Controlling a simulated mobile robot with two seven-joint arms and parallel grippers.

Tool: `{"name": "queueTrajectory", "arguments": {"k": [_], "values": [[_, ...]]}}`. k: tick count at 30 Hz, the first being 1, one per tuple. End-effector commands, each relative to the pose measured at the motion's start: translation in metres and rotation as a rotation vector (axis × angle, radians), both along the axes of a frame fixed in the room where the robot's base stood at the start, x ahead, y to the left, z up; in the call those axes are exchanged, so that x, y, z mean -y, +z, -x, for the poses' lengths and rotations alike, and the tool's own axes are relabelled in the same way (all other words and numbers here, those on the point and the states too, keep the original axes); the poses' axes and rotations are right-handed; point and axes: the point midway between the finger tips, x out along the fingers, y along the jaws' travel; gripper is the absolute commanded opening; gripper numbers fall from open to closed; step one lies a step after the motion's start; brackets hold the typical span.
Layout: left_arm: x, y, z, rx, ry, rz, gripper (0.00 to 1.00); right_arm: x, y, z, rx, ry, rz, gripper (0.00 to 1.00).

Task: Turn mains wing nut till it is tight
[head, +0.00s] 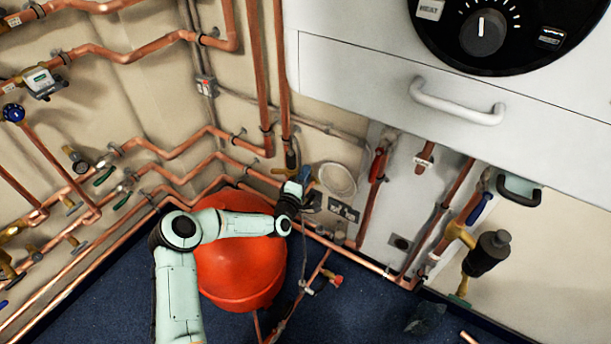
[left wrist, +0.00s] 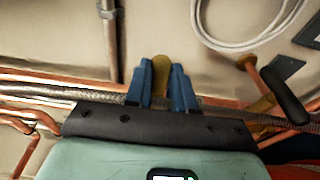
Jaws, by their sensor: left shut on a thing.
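My left gripper (head: 304,175) reaches in low at the wall, past the red vessel, beside the copper pipes. In the left wrist view its two blue fingers (left wrist: 162,88) are shut on a brass-coloured tab (left wrist: 160,72), which looks like the mains wing nut. Only the rounded end of the tab shows between the fingers; the rest is hidden by the gripper. In the head view the nut is hidden or too small to make out. My right gripper is not in view.
A red round vessel (head: 240,262) stands under my left arm. A braided hose (left wrist: 60,92) runs behind the fingers. A coiled white cable (left wrist: 245,42) hangs on the wall. The white boiler casing (head: 375,85) overhangs at the right.

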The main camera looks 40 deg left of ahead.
Motion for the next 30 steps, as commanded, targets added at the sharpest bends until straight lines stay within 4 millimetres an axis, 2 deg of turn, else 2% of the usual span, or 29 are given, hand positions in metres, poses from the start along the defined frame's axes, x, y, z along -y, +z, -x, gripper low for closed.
{"name": "queueTrajectory", "arguments": {"k": [13,14,15,16,25,30], "values": [[0.000,-0.001,0.001,-0.002,-0.011,0.000,0.00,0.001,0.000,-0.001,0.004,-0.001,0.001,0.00],[0.000,-0.001,0.001,-0.002,-0.011,0.000,0.33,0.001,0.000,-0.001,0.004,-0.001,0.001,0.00],[0.000,-0.001,0.001,-0.002,-0.011,0.000,0.46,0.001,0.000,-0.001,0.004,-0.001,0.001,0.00],[0.000,-0.001,0.001,-0.002,-0.011,0.000,0.49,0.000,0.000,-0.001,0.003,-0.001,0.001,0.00],[0.001,0.000,0.002,-0.001,-0.010,0.000,0.49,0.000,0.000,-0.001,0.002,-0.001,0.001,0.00],[0.005,0.000,0.018,-0.003,-0.011,0.001,0.49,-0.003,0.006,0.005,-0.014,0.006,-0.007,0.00]]}}
